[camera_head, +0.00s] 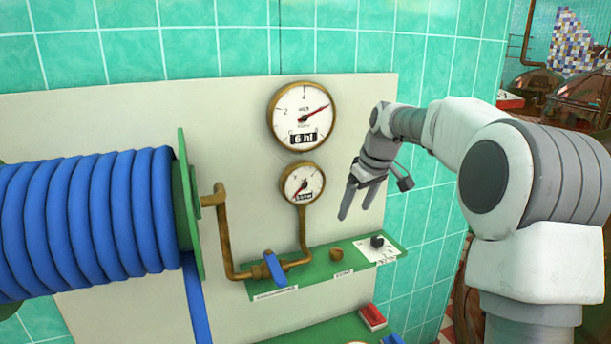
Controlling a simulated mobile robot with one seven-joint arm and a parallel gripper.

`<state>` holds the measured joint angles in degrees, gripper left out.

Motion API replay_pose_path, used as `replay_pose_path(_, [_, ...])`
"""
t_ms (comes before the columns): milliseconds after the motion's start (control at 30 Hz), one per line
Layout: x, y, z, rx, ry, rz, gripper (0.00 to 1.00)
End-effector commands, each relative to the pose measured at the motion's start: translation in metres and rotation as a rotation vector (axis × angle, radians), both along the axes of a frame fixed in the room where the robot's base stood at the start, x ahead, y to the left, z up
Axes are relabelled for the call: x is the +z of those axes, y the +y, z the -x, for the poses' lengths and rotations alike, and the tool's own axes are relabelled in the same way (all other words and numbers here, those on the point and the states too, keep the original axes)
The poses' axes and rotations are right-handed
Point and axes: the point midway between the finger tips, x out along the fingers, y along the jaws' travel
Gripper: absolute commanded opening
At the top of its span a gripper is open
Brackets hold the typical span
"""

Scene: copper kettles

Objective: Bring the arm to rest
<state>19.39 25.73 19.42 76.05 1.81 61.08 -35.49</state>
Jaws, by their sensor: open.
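My gripper (358,200) is open and empty at the end of my white and grey arm, which comes in from the right. Its two grey fingers point down and slightly left. In the picture they lie just right of the lower gauge and above the green shelf. I see nothing between the fingers. The exact gap to the panel cannot be told from this one view.
A pale panel (230,115) bears two round gauges (303,116), (302,184). Below are a green shelf (318,268) with a black knob (377,242), a blue valve lever (275,266) and a red switch (373,315). A blue hose reel (90,220) stands left.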

Motion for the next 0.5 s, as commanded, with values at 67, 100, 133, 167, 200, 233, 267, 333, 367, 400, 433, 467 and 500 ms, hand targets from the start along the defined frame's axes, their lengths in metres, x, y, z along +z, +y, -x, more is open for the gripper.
replay_pose_path(67, [0.016,0.010,0.026,-0.026,-0.005,0.027,0.81])
replay_pose_path(100, [0.021,0.014,0.038,-0.041,-0.005,0.036,0.81])
replay_pose_path(133, [0.024,0.016,0.048,-0.055,-0.006,0.044,0.81])
replay_pose_path(167, [0.028,0.017,0.057,-0.069,-0.008,0.050,0.81])
replay_pose_path(200, [0.033,0.020,0.070,-0.086,-0.012,0.058,0.81])
replay_pose_path(233, [0.036,0.022,0.080,-0.100,-0.014,0.063,0.81])
replay_pose_path(267, [0.038,0.023,0.090,-0.115,-0.017,0.067,0.81])
replay_pose_path(333, [0.044,0.026,0.113,-0.148,-0.023,0.075,0.81])
replay_pose_path(367, [0.045,0.026,0.123,-0.163,-0.026,0.077,0.81])
replay_pose_path(400, [0.047,0.027,0.136,-0.184,-0.030,0.079,0.81])
replay_pose_path(433, [0.049,0.028,0.147,-0.198,-0.034,0.081,0.81])
replay_pose_path(467, [0.049,0.028,0.157,-0.215,-0.039,0.081,0.81])
replay_pose_path(500, [0.050,0.028,0.171,-0.236,-0.044,0.080,0.81])
